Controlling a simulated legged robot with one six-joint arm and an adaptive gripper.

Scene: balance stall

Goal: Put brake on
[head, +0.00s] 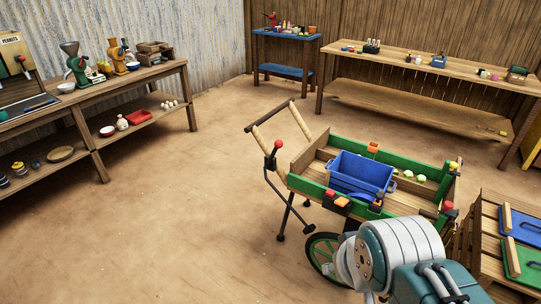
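A green-sided wooden handcart (425,157) stands right of the middle, with two wooden handles pointing up and left. A lever with a red knob (278,144) rises at its handle end; it looks like the brake lever. A thin dark rod runs down from the lever to a dark foot (308,229) near the wheel. I cannot tell whether anything presses on the wheel. My arm's teal and white links fill the bottom right; my gripper does not show.
A blue bin (360,171) sits in the cart, with small coloured blocks on the cart's rim. A pallet stack (490,215) with blue and green trays stands close on the right. Loaded benches line the left (130,77) and back (440,62). The floor left of the cart is clear.

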